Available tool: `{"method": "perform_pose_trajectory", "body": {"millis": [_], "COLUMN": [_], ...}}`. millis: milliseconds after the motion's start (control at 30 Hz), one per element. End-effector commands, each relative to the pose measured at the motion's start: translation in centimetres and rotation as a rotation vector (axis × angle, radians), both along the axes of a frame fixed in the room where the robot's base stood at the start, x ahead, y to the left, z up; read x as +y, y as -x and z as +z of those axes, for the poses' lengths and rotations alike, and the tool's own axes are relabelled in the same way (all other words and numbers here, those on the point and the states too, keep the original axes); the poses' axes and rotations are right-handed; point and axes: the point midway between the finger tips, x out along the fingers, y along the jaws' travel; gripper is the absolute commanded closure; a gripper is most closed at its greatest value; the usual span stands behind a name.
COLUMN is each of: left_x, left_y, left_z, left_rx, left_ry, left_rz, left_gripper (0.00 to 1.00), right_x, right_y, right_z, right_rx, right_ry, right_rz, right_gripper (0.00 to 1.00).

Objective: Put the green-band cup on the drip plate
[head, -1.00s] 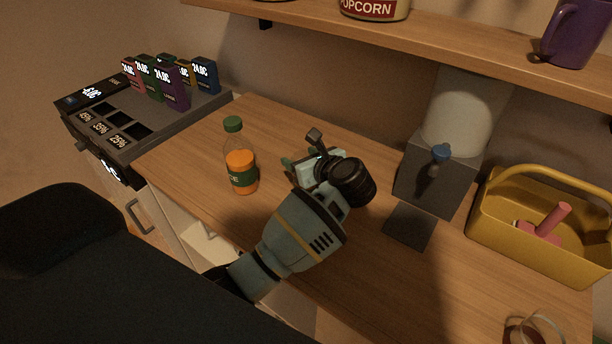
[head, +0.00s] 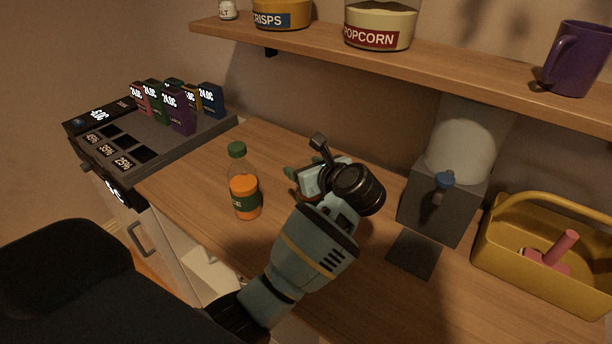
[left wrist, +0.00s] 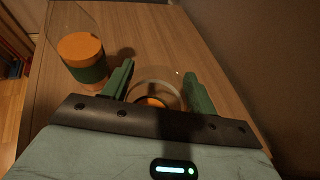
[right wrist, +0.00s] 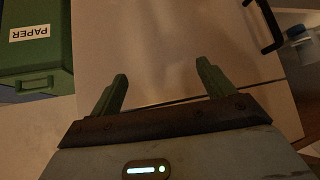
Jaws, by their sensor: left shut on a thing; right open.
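My left gripper (left wrist: 158,88) is shut on a clear cup (left wrist: 160,75), whose round rim shows between the fingers in the left wrist view. Orange shows low inside or on this cup; I cannot see a green band on it. In the head view my left gripper (head: 310,175) is over the counter, right of the juice bottle, and its own wrist hides most of the cup. The drip plate (head: 414,254) is a bare dark square in front of the grey dispenser (head: 436,205), to the gripper's right. My right gripper (right wrist: 160,85) is open and empty, facing pale cabinet fronts.
An orange juice bottle (head: 244,190) stands close left of my left gripper. A yellow caddy (head: 545,265) is right of the plate. A shelf (head: 450,62) runs above. Counter between gripper and plate looks clear.

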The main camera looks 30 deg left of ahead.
Motion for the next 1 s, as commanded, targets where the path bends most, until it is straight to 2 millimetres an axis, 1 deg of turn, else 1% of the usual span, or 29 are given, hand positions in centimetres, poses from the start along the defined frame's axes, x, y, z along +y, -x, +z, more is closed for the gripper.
{"method": "perform_pose_trajectory", "body": {"millis": [33,200,500,700,1000], "left_x": [0.0,0.0,0.0,0.0,0.0], "left_y": [0.0,0.0,0.0,0.0,0.0], "left_z": [0.6,2.1,4.1,4.8,5.2], "left_rx": [-0.003,-0.003,-0.002,-0.001,0.0], "left_ry": [0.002,0.002,0.001,0.0,0.0], "left_rz": [0.0,0.0,0.0,0.0,0.0], "left_gripper": [0.71,0.71,0.71,0.71,0.71], "right_x": [0.0,-0.2,-0.3,-0.2,0.1], "right_y": [0.0,0.1,0.2,0.2,0.1], "right_z": [0.0,-0.1,-0.2,-0.2,-0.2], "right_rx": [0.001,0.002,0.004,0.005,0.004], "right_ry": [0.001,0.005,0.007,0.006,-0.001], "right_rz": [0.001,0.006,0.01,0.009,-0.001], "right_gripper": [0.19,0.19,0.19,0.19,0.19]}}
